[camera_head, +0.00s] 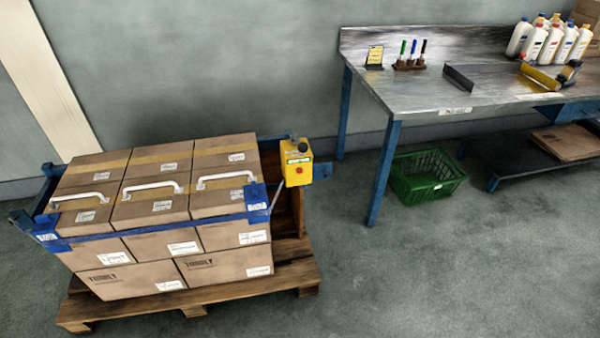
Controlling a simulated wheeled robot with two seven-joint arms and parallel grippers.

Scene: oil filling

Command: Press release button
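A yellow button box (296,165) is mounted at the right end of the blue frame (90,233) around the stacked cartons. A dark knob-like part (293,138) is on top of the box. The box stands upright and its front is unobstructed. Neither of my grippers shows in the head view.
Cartons (160,208) with white handles stand on a wooden pallet (222,292). A metal workbench (425,88) with blue legs, carrying several bottles (548,42), stands at right. A green basket (426,174) lies beneath it. The floor at front right is clear.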

